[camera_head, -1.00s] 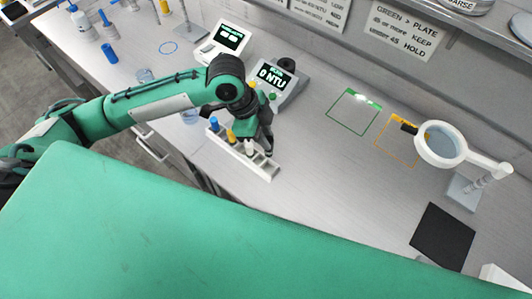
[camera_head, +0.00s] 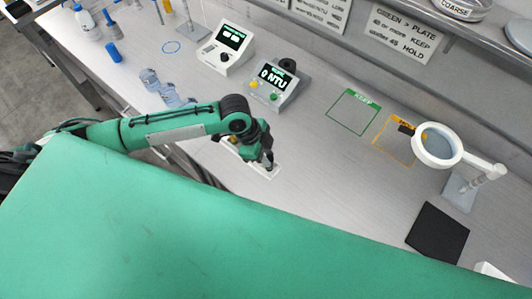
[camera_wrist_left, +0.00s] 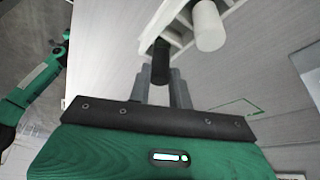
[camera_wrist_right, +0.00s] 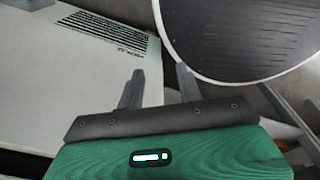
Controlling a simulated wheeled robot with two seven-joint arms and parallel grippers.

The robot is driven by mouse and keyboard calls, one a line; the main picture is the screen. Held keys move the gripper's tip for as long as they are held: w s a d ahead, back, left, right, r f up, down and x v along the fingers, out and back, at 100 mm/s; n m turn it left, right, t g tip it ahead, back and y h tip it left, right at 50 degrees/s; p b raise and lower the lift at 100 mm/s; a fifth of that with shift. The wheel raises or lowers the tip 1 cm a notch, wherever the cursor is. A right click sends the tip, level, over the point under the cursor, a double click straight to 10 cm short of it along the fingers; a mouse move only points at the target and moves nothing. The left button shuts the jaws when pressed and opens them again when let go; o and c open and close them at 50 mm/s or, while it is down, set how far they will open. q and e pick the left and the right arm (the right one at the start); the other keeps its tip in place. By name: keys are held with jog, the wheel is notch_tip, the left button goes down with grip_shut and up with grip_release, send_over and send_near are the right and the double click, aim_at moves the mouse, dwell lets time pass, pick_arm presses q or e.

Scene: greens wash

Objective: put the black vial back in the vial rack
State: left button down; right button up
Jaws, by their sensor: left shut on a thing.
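My left gripper (camera_head: 267,158) is low over the near right end of the white vial rack (camera_head: 274,172), most of which my arm hides in the head view. In the left wrist view the gripper (camera_wrist_left: 160,82) is shut on the black vial (camera_wrist_left: 161,62). The vial is at the rack (camera_wrist_left: 160,18); I cannot tell whether it is seated in a slot. A white-topped vial (camera_wrist_left: 209,27) stands in the rack beside it. A yellow-capped vial (camera_head: 233,139) shows just behind my arm. My right gripper (camera_wrist_right: 158,76) is open and empty, seen only in its wrist view.
A turbidity meter (camera_head: 272,82) and another display device (camera_head: 223,47) stand behind the rack. Clear beakers (camera_head: 168,95) are left of it. Green (camera_head: 352,112) and orange (camera_head: 393,142) outlines, a magnifier (camera_head: 437,145) and a black mat (camera_head: 437,232) lie right. The bench between is clear.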

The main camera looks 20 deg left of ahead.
pick_arm(q)
jog(key=shift+f, duration=0.2)
jog(key=c, duration=1.3)
grip_release()
jog(key=shift+r, duration=0.15)
jog(key=b+v, duration=0.3)
jog(key=v, duration=0.9)
jog(key=shift+r, duration=0.1)
